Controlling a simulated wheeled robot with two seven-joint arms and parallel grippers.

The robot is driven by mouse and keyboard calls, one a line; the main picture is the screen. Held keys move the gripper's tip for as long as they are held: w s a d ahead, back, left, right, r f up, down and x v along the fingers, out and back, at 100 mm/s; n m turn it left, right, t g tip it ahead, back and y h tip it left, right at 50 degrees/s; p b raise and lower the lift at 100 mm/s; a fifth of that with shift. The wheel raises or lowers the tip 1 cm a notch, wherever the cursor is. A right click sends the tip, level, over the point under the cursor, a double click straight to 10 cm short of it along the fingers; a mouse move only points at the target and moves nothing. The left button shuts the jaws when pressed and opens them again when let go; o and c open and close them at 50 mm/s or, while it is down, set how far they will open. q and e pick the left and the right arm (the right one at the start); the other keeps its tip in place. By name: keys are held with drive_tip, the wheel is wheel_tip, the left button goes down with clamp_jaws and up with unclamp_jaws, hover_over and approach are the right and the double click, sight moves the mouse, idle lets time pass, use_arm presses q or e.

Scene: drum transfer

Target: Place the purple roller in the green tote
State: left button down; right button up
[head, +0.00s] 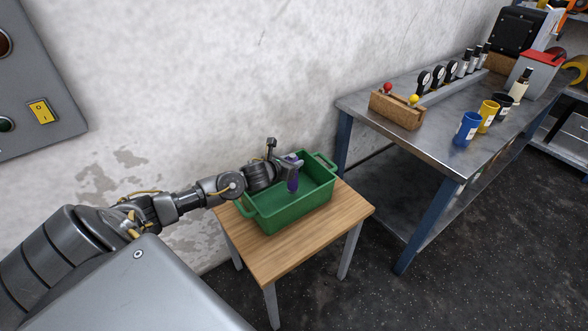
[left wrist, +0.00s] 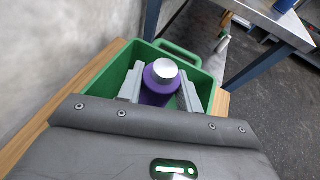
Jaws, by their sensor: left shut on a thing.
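The green tote (head: 292,212) stands on a small wooden table and also shows in the left wrist view (left wrist: 110,77). My left gripper (head: 290,165) is over the tote, shut on the purple roller (head: 292,183). In the left wrist view the roller (left wrist: 157,92) is purple with a silver round end, and sits between the two grey fingers of the gripper (left wrist: 158,95). The roller hangs roughly upright within the tote's outline. I cannot tell whether its lower end touches the tote floor. My right gripper is not in view.
The wooden table (head: 262,262) is bare around the tote. To the right stands a metal workbench (head: 437,133) with a wooden block (head: 397,112), a blue cup (head: 467,129), a yellow cup (head: 487,115) and other items. The wall is close behind.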

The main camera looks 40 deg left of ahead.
use_arm(q)
drive_tip(key=f, duration=0.4)
drive_tip(key=shift+w+a, duration=0.1)
drive_tip(key=shift+w, duration=0.3)
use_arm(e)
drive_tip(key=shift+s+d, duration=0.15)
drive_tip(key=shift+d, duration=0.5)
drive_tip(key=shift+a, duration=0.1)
use_arm(q)
drive_tip(key=shift+f, duration=0.15)
drive_tip(key=c, duration=0.9)
unclamp_jaws()
drive_tip(key=shift+c, duration=0.2)
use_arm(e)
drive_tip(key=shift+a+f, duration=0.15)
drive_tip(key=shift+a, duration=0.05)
